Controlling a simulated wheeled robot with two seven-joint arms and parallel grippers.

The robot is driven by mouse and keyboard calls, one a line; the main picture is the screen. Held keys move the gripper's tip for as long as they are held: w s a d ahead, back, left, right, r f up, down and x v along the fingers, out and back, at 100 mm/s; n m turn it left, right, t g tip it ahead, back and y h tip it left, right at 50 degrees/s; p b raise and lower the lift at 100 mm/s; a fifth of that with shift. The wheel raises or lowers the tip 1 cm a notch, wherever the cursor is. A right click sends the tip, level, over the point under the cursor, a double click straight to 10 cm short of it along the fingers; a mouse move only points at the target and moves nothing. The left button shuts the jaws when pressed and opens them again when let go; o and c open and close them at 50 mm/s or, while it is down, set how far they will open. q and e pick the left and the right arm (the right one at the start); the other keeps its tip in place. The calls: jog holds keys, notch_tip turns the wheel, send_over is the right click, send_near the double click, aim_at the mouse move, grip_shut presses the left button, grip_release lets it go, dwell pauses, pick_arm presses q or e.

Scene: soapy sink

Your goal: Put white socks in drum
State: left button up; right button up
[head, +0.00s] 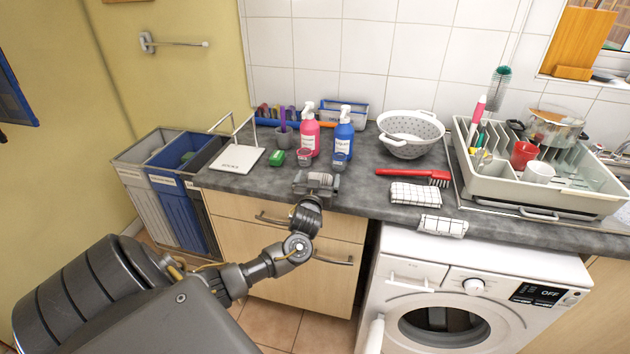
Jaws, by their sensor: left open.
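The white washing machine (405,259) stands under the counter at lower right. Its round drum opening (443,326) shows dark, cut off by the bottom edge of the picture. A white upright piece (375,334) at its left looks like the door swung open. I cannot make out any white socks. A white board (237,158) with small dark lettering lies on the counter at left. My left gripper (317,181) is open at the counter's front edge, to the right of this board, with nothing visible between its fingers. My right gripper is out of view.
Grey, blue and dark bins (172,205) stand left of the counter. Pink (309,137) and blue (344,140) spray bottles stand behind my gripper. A colander (410,132), red brush (414,175), checked cloths (415,194) and loaded dish rack (535,196) are to the right.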

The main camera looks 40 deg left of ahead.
pick_arm(q)
jog(key=b+v, duration=0.2)
jog(key=v, duration=0.8)
jog(key=shift+s+r, duration=0.25)
jog(key=shift+s, duration=0.15)
